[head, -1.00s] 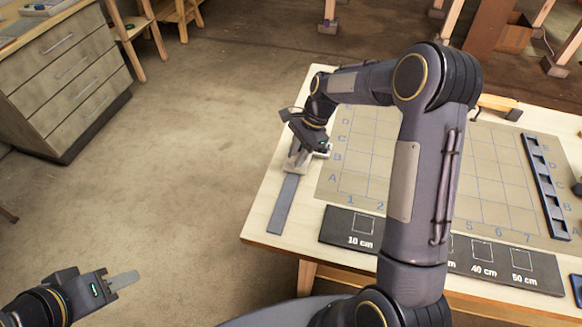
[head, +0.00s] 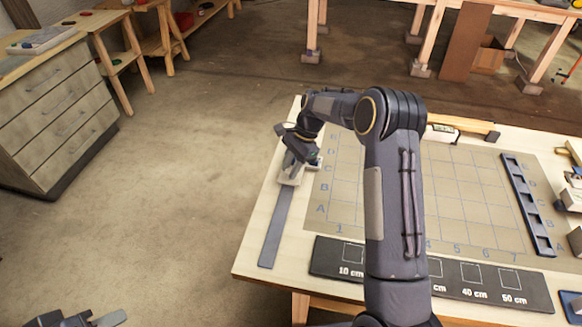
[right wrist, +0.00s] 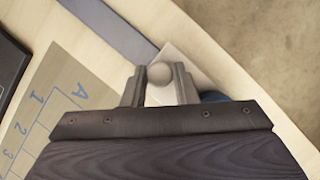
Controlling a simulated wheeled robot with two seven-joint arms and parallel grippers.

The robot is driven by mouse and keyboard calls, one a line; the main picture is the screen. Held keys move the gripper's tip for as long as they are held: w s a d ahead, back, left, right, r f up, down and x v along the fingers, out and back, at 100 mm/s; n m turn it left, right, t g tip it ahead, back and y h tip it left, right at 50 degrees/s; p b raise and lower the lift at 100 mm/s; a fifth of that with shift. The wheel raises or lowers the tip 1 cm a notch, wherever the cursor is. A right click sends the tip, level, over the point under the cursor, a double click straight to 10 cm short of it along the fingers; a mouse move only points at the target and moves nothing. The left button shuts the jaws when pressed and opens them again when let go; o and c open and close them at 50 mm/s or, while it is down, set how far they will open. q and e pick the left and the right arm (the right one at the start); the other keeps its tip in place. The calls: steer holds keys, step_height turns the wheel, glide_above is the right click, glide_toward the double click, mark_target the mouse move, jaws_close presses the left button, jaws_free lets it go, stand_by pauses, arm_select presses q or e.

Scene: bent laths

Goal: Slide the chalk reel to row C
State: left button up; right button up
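The chalk reel (head: 289,180), seen as a pale plate with a round grey knob (right wrist: 160,74), sits on a blue-grey strip (head: 275,230) along the table's left side. In the head view it lies about level with row B of the grid. My right gripper (right wrist: 159,86) has its fingertips on either side of the knob and appears shut on it. The gripper hides part of the plate, and a blue rounded part (right wrist: 212,97) shows behind it. My left gripper (head: 105,319) is at the bottom left, cut by the frame, away from the table.
The grid mat (head: 455,200), lettered A to E, lies right of the strip. A black board with cm labels (head: 325,257) lies along the front. A dark slotted rack (head: 527,205) is at the right. Bare floor lies left of the table.

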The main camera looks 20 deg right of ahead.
steer(key=o, duration=0.4)
steer(key=b+v, duration=0.1)
steer(key=v, duration=0.7)
steer(key=shift+f, duration=0.1)
